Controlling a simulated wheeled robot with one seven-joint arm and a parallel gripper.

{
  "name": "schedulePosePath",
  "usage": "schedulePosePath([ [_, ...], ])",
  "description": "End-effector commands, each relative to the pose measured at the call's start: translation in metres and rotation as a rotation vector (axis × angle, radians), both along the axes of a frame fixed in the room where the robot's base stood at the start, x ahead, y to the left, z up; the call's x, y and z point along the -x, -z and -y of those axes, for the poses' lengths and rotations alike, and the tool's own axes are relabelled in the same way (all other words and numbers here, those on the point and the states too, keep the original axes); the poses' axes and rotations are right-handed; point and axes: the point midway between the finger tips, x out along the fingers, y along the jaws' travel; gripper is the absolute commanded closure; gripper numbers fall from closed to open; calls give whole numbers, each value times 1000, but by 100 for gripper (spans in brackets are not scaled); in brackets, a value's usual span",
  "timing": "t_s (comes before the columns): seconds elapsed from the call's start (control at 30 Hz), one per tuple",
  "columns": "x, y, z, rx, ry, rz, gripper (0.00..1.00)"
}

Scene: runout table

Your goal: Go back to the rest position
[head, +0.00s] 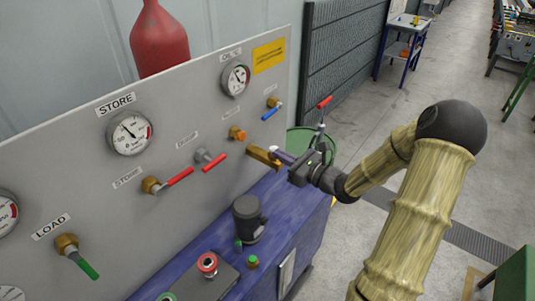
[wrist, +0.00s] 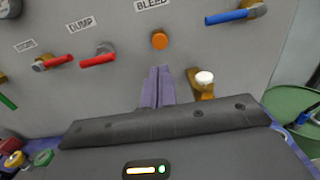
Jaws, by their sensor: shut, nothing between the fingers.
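My gripper (head: 287,157) is at the right end of the grey panel, beside a brass fitting (head: 262,156) low on the panel. In the wrist view its two purple fingers (wrist: 157,88) are together with nothing between them. The brass fitting, with a white tip (wrist: 204,78), stands just right of the fingers in the wrist view. I cannot tell whether the fingers touch it. My arm reaches in from the right of the head view. No marked rest position shows.
The panel (head: 75,150) carries gauges, a red store handle (head: 179,177), another red handle (head: 214,163), a green handle (head: 84,265) and a blue handle (head: 272,111). A dark cup-like object (head: 249,220) stands on the blue bench (head: 300,215). A green drum (head: 300,140) is behind my gripper. Open floor lies right.

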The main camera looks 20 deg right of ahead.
Motion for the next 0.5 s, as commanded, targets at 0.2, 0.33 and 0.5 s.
schedulePosePath([
  [0.2, 7, 0, 4, -1, -2, -1, 100],
  [0.33, 7, 0, 3, -1, -3, -1, 100],
  [0.5, 6, 0, 2, -1, -5, -1, 100],
])
